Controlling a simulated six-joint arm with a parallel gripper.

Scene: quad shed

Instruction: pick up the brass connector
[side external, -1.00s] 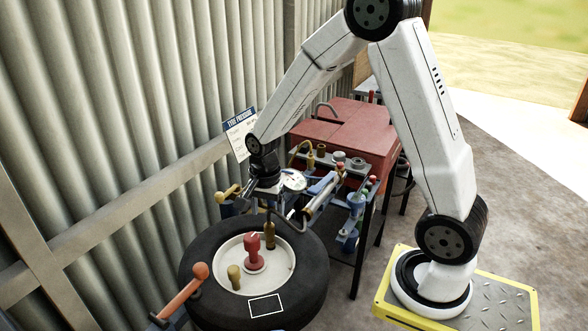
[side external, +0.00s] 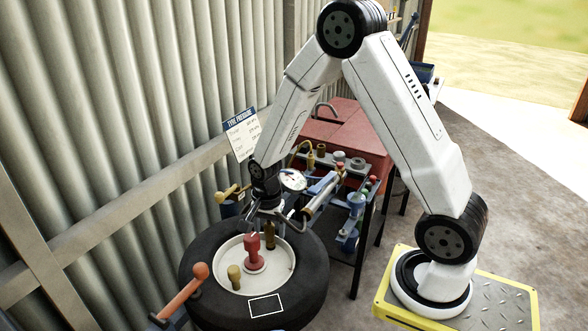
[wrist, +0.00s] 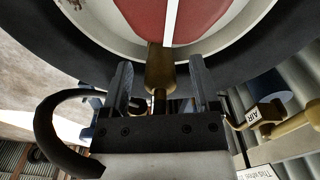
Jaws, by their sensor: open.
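A brass connector (side external: 270,238) stands upright in the white hub of the black tyre (side external: 196,272), behind and right of a red knobbed piece (side external: 253,252). My gripper (side external: 262,217) is just above it and points down. In the wrist view, the brass connector (wrist: 159,68) lies between the two spread fingers of my gripper (wrist: 161,84), with gaps at both sides. The fingers are open and hold nothing. In the side view, the gripper and the hose beside it partly hide the connector's top.
A shorter brass piece (side external: 234,277) stands at the front of the hub. An orange-handled lever (side external: 188,288) is at the lower left. A pressure gauge (side external: 292,180) and a red bench (side external: 345,130) with tools stand close behind. The corrugated wall (side external: 130,110) is at left.

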